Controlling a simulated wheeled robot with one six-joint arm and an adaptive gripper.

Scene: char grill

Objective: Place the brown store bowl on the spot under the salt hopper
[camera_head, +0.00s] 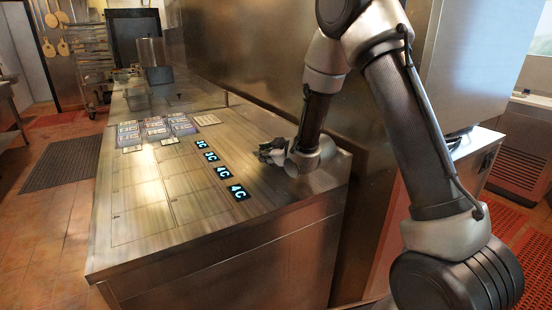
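I cannot make out a brown bowl in this view. A clear, box-like container with a dark lower part (158,75) stands at the far end of the steel counter (135,215); it may be the salt hopper, but I cannot tell. The spot under it is not distinguishable. My gripper (264,152) is low over the counter's right side, to the right of the lit displays and well nearer than that container. It is small and partly hidden by my wrist, so its opening and anything in it cannot be made out.
Lit displays (222,172) run in a row along the counter. Several label cards (156,130) lie beyond them. Clear pans (138,98) stand farther back. A steel wall (270,60) borders the right side. The near left countertop is clear. A dark mat (62,170) lies on the floor.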

